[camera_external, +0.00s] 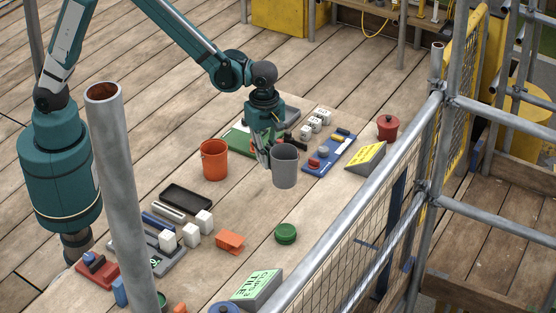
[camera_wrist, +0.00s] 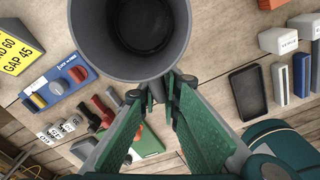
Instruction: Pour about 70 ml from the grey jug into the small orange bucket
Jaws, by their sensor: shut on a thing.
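The grey jug (camera_external: 285,168) is upright in the external view, to the right of the orange bucket. My gripper (camera_external: 266,158) is shut on its left side. In the wrist view the jug (camera_wrist: 86,52) fills the upper middle, with its open mouth toward the camera and a dark inside; the liquid level cannot be told. My fingertips (camera_wrist: 159,92) meet at its near edge there. I cannot tell whether the jug is clear of the table.
A black tray (camera_external: 187,198) and white blocks (camera_external: 204,222) lie in front of the bucket. A green round pot (camera_external: 286,233) and an orange piece (camera_external: 229,241) stand nearer. A blue board (camera_external: 330,155), yellow sign (camera_external: 369,154) and red pot (camera_external: 388,127) are at right. Scaffold rails border the right.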

